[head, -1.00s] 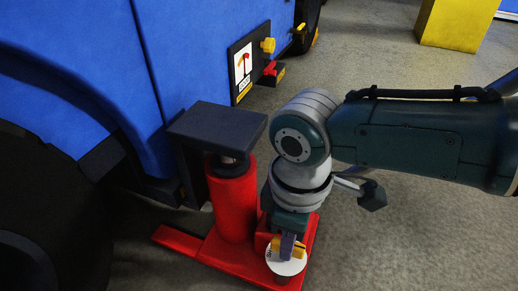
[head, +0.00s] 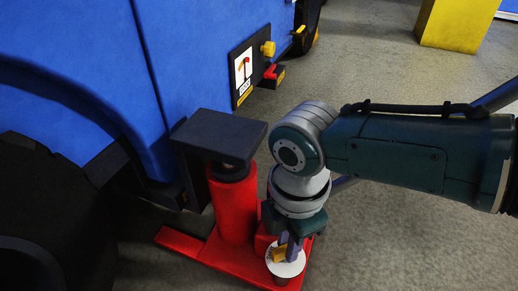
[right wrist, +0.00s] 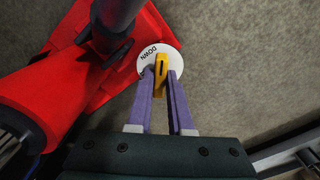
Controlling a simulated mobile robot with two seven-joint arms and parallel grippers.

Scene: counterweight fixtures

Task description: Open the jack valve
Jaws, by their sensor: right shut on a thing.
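The red jack (head: 233,205) stands on the floor beside the blue vehicle body, with a dark flat plate (head: 218,130) on top. Its valve is a white disc (head: 289,270) with a yellow handle (head: 279,255), low at the jack's front right. The right wrist view shows the disc (right wrist: 146,55), lettered "DOWN", and the handle (right wrist: 162,68) between my fingers. My right gripper (right wrist: 161,80), with purple fingers, is shut on the yellow handle, reaching down from above; it also shows in the head view (head: 286,252). Part of the disc lettering is hidden. My left gripper is not in view.
The blue vehicle body (head: 100,50) fills the left. It carries a gauge panel (head: 243,72) with a yellow knob (head: 268,48) and a red lever (head: 270,72). A dark wheel (head: 45,220) is at lower left. A yellow block (head: 455,22) stands far right. Grey floor lies clear at right.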

